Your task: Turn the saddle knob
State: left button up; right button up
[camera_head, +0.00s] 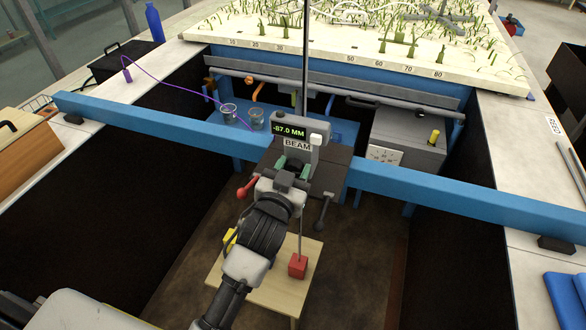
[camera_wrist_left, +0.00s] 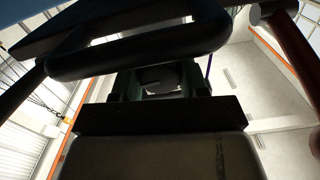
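The saddle (camera_head: 312,138) sits on the blue beam (camera_head: 400,186), with a display reading -87.0 MM and a BEAM label. My left gripper (camera_head: 293,168) is at the saddle's front, just below the label. Its green-padded fingers stand apart. The saddle knob cannot be made out in the head view; the gripper covers that spot. In the left wrist view, the gripper's fingers (camera_wrist_left: 163,82) flank a dark shape, which may be the knob. I cannot tell whether they touch it. My right gripper is not in view.
A thin rod rises from the saddle. A red-tipped lever (camera_head: 247,187) and a dark lever (camera_head: 322,212) flank the gripper. Below is a wooden stool (camera_head: 270,290) with a red block (camera_head: 298,265) above it. Behind are two cups (camera_head: 229,111) and a grey box (camera_head: 408,140).

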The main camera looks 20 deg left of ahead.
pick_arm(q)
jog(key=c, duration=0.5)
jog(key=shift+o, duration=0.2)
jog(key=shift+r+p, duration=0.1)
jog(key=shift+p, duration=0.3)
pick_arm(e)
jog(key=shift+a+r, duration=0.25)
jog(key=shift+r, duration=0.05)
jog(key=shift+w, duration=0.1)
pick_arm(q)
jog(key=o, duration=0.9)
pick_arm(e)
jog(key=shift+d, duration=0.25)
pick_arm(q)
jog(key=shift+o, duration=0.2)
jog(key=s+b, duration=0.3)
jog(key=s, duration=0.7)
jog(key=shift+s+a, duration=0.2)
jog(key=shift+s, duration=0.2)
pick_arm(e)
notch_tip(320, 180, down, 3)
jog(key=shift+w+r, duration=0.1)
